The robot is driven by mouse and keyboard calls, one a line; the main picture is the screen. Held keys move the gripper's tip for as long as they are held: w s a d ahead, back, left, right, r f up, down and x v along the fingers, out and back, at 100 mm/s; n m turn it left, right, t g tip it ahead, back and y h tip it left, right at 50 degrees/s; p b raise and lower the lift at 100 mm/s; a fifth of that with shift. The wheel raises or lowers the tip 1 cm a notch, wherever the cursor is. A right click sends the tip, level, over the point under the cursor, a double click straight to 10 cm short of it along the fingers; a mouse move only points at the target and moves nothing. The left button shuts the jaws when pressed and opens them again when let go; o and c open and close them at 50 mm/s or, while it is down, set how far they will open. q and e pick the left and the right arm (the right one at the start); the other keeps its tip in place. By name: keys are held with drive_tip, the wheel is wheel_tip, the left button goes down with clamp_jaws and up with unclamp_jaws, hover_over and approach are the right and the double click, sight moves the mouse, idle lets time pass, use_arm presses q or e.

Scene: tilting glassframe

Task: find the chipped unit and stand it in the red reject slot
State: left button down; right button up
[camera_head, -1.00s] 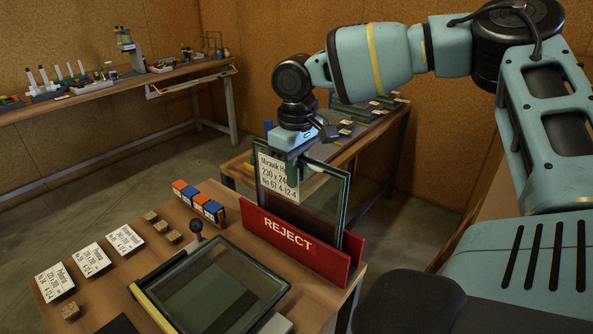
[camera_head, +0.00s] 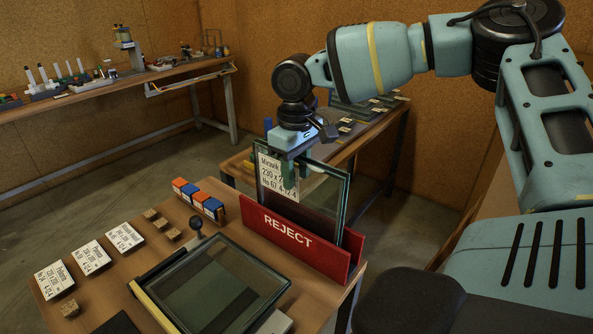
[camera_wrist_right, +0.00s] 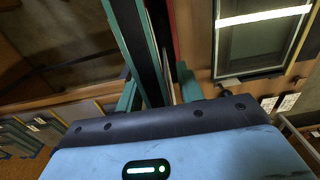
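A labelled glass unit (camera_head: 325,195) stands upright in the red reject slot (camera_head: 300,246), its lower part hidden behind the red front wall. Its white label (camera_head: 275,176) is partly covered by a finger. No chip can be made out. My right gripper (camera_head: 297,175) is at the unit's top edge, with a finger on either side of the glass. In the right wrist view the right gripper (camera_wrist_right: 158,90) shows its fingers spread, with a gap beside the unit (camera_wrist_right: 138,45). My left gripper is out of view.
A dark-framed tilting frame (camera_head: 262,268) lies left of the slot; it also shows in the wrist view (camera_wrist_right: 262,73). White cards (camera_head: 91,257), small wooden blocks (camera_head: 162,225) and blue-orange blocks (camera_head: 199,200) lie on the bench. Another bench (camera_head: 384,130) stands behind.

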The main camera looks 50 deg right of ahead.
drive_tip(key=shift+o, duration=0.4)
drive_tip(key=shift+f, duration=0.25)
wheel_tip(320, 180, up, 8)
drive_tip(key=shift+r, duration=0.1)
idle(0.5)
